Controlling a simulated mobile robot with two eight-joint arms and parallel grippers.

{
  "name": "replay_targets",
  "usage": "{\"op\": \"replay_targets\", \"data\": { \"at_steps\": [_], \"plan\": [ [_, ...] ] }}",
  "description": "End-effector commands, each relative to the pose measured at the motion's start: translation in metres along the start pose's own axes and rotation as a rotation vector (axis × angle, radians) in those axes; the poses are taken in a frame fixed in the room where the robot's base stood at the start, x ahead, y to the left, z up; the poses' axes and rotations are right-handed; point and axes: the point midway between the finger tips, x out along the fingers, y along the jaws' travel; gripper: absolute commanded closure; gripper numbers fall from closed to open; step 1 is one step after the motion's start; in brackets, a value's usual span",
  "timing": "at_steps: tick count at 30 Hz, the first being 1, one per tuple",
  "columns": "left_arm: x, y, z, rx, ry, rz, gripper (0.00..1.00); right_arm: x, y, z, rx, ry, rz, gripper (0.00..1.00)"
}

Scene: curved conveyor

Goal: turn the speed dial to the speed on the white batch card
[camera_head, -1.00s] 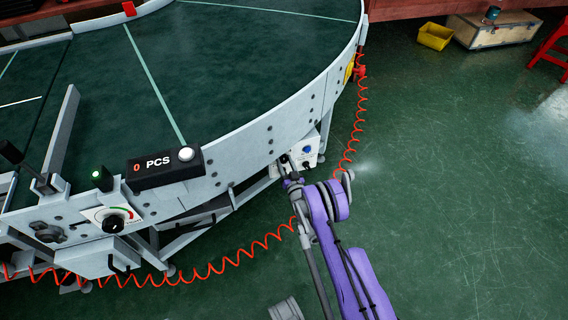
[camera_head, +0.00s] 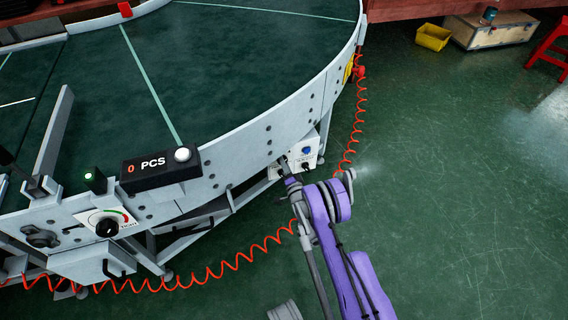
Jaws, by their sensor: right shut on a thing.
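A white control box (camera_head: 308,146) with a blue button (camera_head: 306,150) hangs on the conveyor's outer side, near the middle of the view. My right gripper (camera_head: 284,166) is at the left part of its face, shut on a small knob there that the gripper mostly hides. Its pointer and scale cannot be read. Another black dial (camera_head: 107,229) sits at the left on a white plate with a green-to-red arc; no gripper touches it. I cannot make out a white batch card. My left gripper is not in view.
The curved conveyor (camera_head: 240,90) with its green belt fills the left. A black counter (camera_head: 160,168) reads 0 PCS. A coiled red cable (camera_head: 357,125) runs along the conveyor and below it.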

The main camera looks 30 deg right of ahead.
Motion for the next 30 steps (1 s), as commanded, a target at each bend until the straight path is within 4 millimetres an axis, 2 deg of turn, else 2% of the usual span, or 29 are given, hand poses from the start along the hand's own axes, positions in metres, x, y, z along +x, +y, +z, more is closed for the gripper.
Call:
{"op": "replay_targets", "data": {
  "at_steps": [13,30],
  "plan": [
    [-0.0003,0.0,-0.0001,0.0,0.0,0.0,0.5,0.0012,-0.0005,-0.0017,0.248,0.002,-0.004,1.0],
    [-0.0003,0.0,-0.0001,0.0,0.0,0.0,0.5,0.001,-0.0003,-0.0015,0.294,0.002,-0.004,1.0]
  ]
}}
